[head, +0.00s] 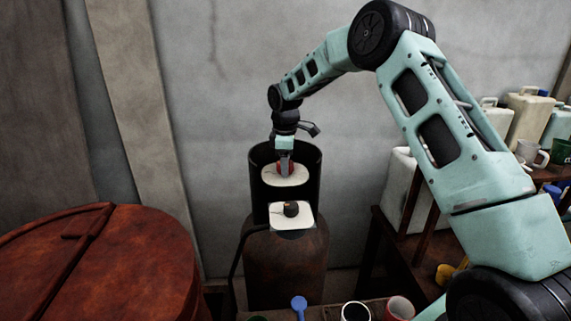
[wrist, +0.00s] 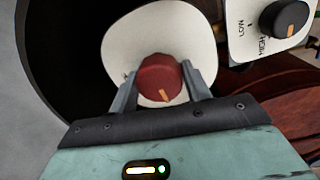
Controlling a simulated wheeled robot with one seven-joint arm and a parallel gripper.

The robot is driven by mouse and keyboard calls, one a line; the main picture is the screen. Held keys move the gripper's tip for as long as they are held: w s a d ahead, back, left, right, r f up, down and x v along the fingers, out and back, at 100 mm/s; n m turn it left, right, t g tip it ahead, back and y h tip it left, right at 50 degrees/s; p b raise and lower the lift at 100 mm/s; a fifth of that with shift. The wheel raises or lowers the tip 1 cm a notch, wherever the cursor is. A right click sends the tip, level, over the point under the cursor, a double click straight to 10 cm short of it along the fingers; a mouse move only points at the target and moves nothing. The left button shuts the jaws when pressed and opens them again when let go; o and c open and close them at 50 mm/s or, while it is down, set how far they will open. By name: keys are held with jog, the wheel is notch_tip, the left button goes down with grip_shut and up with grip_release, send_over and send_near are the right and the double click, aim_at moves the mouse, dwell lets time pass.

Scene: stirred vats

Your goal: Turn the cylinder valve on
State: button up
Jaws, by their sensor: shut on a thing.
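The cylinder (head: 285,265) is a rusty brown tank standing by the wall, with a dark open collar (head: 311,165) around its top. The valve is a red round knob (wrist: 158,78) with an orange mark, set on a white plate (wrist: 118,42) inside the collar. In the wrist view the orange mark points toward the lower right. My gripper (wrist: 160,84) has one finger on each side of the red knob and is shut on it. In the head view my gripper (head: 285,168) reaches down into the collar and partly hides the knob.
A black knob (wrist: 284,18) on a white plate marked LOW and HIGH sits on the cylinder's front. A red-brown lidded vat (head: 110,265) stands at left. Shelves with jugs (head: 527,115) and a mug (head: 532,152) are at right. A blue spoon (head: 299,305) and cups are in front.

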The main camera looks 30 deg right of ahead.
jog(key=shift+w+r, duration=0.1)
jog(key=shift+r, duration=0.05)
jog(key=o, duration=1)
jog(key=shift+s+a+r+b, duration=0.1)
jog(key=shift+r+b, duration=0.6)
jog(key=shift+r, duration=2.2)
jog(key=shift+s+a+r+b, duration=0.15)
jog(key=shift+r+b, duration=0.55)
jog(key=shift+r, duration=2.15)
jog(key=shift+s+d+r+b, duration=0.1)
jog(key=shift+r+b, duration=0.6)
jog(key=shift+r, duration=2.2)
jog(key=shift+a, duration=0.15)
